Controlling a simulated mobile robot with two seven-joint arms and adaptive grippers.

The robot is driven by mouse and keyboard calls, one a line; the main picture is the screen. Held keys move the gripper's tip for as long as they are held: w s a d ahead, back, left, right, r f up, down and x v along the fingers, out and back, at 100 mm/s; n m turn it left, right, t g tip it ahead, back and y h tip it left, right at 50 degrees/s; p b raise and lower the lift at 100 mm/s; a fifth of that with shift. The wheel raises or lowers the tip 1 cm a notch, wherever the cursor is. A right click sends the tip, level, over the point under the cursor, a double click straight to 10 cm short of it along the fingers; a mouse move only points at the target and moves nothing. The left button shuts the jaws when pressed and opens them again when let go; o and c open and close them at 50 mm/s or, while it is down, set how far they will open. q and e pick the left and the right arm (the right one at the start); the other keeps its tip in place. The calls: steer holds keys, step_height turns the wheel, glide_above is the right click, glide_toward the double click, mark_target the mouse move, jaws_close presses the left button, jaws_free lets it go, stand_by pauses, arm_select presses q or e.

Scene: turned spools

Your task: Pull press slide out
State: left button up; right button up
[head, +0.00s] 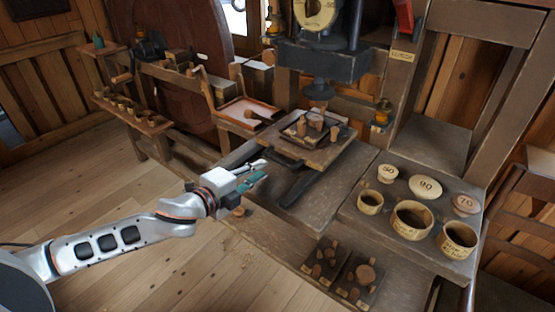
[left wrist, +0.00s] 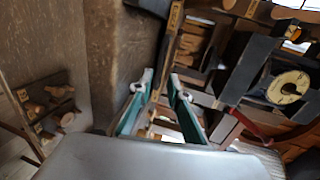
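The press slide (head: 328,155) is a flat wooden board under the press, with a dark-framed plate and small turned wooden pieces on it. It lies on dark rails above the bench. The press ram (head: 319,90) hangs over it. My left gripper (head: 262,170) is to the left of the slide and apart from it. Its fingers are open with nothing between them. In the left wrist view, the two green-padded fingers (left wrist: 162,88) show a gap between their tips. My right gripper is not in view.
On the right bench stand numbered round lids (head: 425,187) and wooden cups (head: 411,220). A pinkish tray (head: 247,112) stands behind my gripper. The floor at left is clear.

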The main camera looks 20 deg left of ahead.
mark_target(276, 161)
arm_select(q)
steer(key=x, duration=0.7)
jaws_close()
